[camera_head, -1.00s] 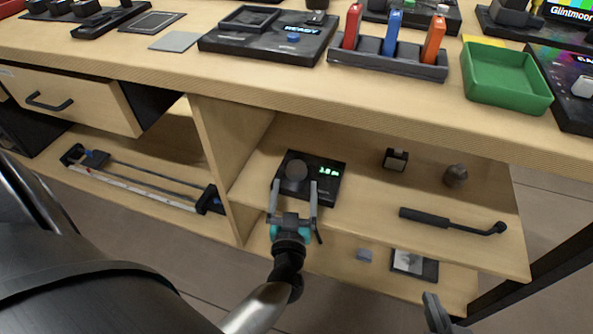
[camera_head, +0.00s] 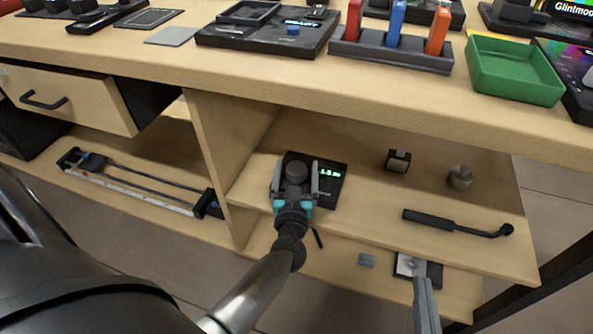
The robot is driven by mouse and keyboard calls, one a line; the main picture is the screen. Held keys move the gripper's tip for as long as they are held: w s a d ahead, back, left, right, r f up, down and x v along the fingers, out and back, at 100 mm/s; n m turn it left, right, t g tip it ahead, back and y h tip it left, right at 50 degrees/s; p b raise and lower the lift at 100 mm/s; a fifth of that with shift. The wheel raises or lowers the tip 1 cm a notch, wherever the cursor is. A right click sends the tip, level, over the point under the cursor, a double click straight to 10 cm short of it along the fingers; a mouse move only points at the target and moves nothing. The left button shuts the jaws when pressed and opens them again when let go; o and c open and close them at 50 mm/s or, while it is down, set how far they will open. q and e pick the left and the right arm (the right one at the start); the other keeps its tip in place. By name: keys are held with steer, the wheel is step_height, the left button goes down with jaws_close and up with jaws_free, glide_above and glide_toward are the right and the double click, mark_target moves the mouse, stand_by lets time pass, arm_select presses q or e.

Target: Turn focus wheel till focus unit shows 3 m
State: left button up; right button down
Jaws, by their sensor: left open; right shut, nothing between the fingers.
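The focus unit (camera_head: 331,186) is a black box on the upper shelf under the counter. Its green display (camera_head: 330,173) seems to read about 1.3 m; the small digits are blurred. The round dark focus wheel (camera_head: 297,168) sits on its left part, its near side hidden by my gripper. My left gripper (camera_head: 296,174) is open, with one finger to each side of the wheel; I cannot tell whether they touch it. My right gripper (camera_head: 420,268) is shut and empty, low at the right in front of the lower shelf.
A small black block (camera_head: 398,160), a grey knob (camera_head: 460,177) and a black handled rod (camera_head: 455,223) lie to the right. Shelf room between is free.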

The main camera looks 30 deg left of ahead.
arm_select(q)
steer(key=c, duration=1.4)
steer(key=shift+o, duration=0.2)
steer(key=shift+m+t+h+p, duration=0.3)
steer(key=shift+h, duration=0.1)
steer(key=shift+m+h+p, duration=0.35)
steer(key=shift+m+h, duration=0.05)
steer(key=shift+h, duration=0.2)
steer(key=shift+m+t+h, duration=0.5)
steer(key=shift+m+h, duration=0.1)
steer(key=shift+h, duration=0.1)
steer(key=shift+m+h, duration=0.4)
steer(key=shift+h, duration=0.4)
arm_select(e)
steer(key=d+g, duration=0.1)
steer(key=f+g+h, duration=0.1)
steer(key=shift+w+d+f+g, duration=0.3)
steer(key=shift+d+g, duration=0.1)
arm_select(q)
steer(key=o, duration=1.4)
steer(key=shift+c, duration=0.2)
